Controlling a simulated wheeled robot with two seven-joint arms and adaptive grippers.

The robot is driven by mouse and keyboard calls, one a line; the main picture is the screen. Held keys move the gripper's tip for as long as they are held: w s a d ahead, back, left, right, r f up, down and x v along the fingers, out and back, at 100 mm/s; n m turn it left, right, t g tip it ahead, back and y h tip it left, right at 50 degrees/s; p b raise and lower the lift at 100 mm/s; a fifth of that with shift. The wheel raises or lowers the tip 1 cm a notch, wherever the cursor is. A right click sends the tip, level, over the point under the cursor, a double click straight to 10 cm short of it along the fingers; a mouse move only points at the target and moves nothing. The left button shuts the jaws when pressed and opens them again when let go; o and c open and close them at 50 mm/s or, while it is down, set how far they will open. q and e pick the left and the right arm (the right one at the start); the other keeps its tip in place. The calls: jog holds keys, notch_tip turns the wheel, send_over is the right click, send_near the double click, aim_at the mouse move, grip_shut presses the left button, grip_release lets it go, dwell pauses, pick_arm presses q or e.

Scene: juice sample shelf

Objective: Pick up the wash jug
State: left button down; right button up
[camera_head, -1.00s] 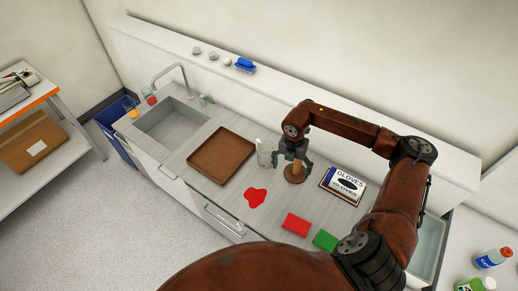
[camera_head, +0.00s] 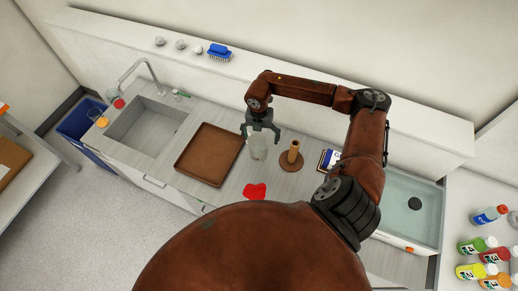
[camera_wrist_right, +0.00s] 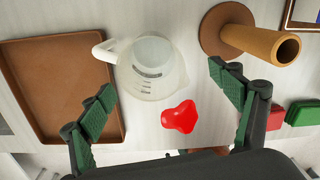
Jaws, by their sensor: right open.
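The wash jug (camera_head: 258,150) is a clear, see-through measuring jug standing on the counter, between the brown tray and the wooden post stand. In the right wrist view the jug (camera_wrist_right: 152,70) shows graduation marks and a white handle pointing left. My right gripper (camera_head: 262,130) is at the jug, its fingers partly overlapping it in the head view. In the right wrist view the gripper (camera_wrist_right: 163,82) is open, with the jug ahead between the line of its fingers and nothing clamped. My left gripper is not in view.
The brown tray (camera_head: 180,166) is left of the jug. A wooden post stand (camera_head: 292,155) stands close on the right. Red (camera_wrist_right: 276,117) and green (camera_wrist_right: 303,112) blocks lie farther right. The sink (camera_head: 148,128) is at the left.

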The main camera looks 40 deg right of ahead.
aim_at(259, 141)
jog(key=f, duration=0.1)
jog(key=w+f, duration=0.1)
jog(key=f+p, duration=0.1)
jog(key=shift+w+a, duration=0.15)
jog(key=shift+w, duration=0.2)
jog(key=shift+s+f, duration=0.4)
jog(key=shift+f, duration=0.15)
jog(key=shift+w+f, duration=0.1)
jog(key=shift+w, duration=0.1)
jog(key=shift+c, duration=1.2)
jog(key=shift+s, duration=0.15)
jog(key=c, duration=1.4)
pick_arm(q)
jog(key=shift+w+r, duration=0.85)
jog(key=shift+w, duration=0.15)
pick_arm(e)
jog(key=c, duration=0.5)
